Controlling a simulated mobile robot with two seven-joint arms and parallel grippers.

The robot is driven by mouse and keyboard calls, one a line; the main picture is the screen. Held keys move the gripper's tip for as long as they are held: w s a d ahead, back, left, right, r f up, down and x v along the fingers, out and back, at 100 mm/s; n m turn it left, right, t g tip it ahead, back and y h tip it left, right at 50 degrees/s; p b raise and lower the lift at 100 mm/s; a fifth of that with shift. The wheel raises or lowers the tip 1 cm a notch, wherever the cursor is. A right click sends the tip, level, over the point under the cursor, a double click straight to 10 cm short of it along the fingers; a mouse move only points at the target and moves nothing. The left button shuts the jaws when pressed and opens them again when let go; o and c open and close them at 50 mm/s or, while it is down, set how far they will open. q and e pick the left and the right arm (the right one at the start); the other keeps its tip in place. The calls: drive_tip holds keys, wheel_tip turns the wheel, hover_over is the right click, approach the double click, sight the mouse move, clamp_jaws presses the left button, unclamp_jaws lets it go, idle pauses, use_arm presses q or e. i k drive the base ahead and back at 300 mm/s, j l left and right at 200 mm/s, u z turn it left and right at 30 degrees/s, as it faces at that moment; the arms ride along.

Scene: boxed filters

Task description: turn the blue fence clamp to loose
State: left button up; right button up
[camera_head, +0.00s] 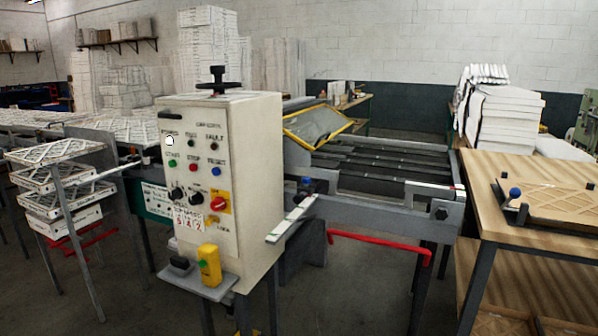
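A small blue knob (306,181) sits on the machine's front rail, just right of the cream control cabinet. It is partly against dark hardware, and its loose or tight setting cannot be told. A second blue ball knob (515,192) stands on a dark bracket at the left edge of the wooden table on the right. I cannot tell from the view which of the two is the fence clamp. Neither of my grippers shows in the head view.
The control cabinet (255,150) stands close in front, with a shelf holding a yellow device (209,265). A red bar (380,244) juts below the machine bed. The wooden table (485,222) holds a framed filter (560,200). Filter racks (62,175) stand left.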

sight(305, 181)
drive_tip(key=i+j+z, duration=0.3)
drive_tip(key=i+j, duration=0.55)
drive_tip(key=i, duration=0.1)
